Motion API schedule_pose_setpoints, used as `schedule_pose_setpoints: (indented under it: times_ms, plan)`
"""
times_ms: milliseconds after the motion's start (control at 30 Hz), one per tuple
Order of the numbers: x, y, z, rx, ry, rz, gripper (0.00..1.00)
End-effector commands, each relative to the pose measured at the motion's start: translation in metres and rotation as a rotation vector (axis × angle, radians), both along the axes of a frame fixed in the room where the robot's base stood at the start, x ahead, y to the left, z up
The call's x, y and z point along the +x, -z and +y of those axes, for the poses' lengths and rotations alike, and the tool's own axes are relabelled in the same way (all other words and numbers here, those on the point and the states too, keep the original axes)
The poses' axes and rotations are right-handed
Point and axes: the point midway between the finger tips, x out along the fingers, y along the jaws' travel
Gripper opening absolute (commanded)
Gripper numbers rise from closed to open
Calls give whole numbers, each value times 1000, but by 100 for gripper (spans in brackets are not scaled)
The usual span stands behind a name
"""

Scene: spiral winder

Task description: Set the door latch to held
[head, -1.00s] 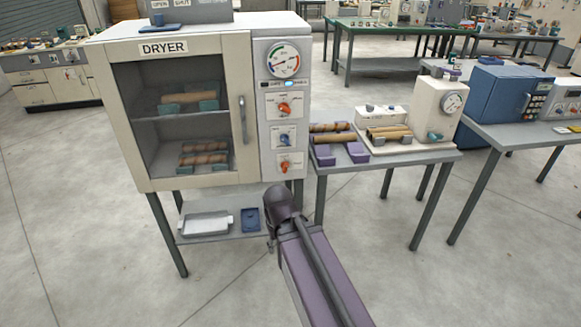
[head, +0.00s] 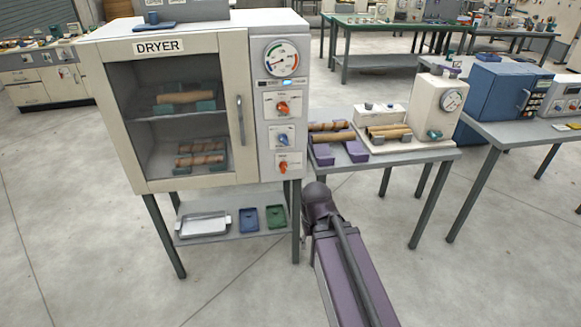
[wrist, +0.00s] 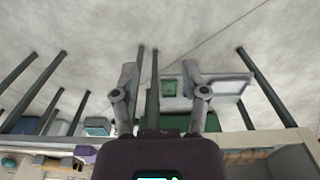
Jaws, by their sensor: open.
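The white dryer (head: 190,34) stands at the left in the head view. Its glazed door is closed, with a vertical handle (head: 242,120) along the right edge. The panel beside it has a dial gauge (head: 281,57), a top orange knob (head: 282,107), a blue knob (head: 283,139) and a lower orange knob (head: 283,167). Their small labels are unreadable, so I cannot tell which is the latch or its setting. My gripper shows in the wrist view (wrist: 160,72), open with nothing between its fingers. In the head view my arm hides it, low and right of the dryer.
A shelf under the dryer holds a metal tray (head: 203,225), a blue tray (head: 249,218) and a green tray (head: 276,216). A grey table (head: 405,157) with rolls and a white gauge unit (head: 440,105) stands right of the dryer. The floor in front is clear.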

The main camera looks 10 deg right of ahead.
Motion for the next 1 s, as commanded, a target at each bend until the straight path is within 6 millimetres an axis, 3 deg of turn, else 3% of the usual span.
schedule_pose_setpoints:
  times_ms: [267, 400, 467, 667, 1000]
  plan:
    - [2, 2, 0, 1, 0, -8, 57]
    - [14, 11, 1, 6, 2, -46, 57]
    - [22, 17, 13, 10, 9, -76, 57]
    - [69, 44, 19, 31, 20, -243, 57]
    - [172, 79, 25, 84, 58, -649, 57]
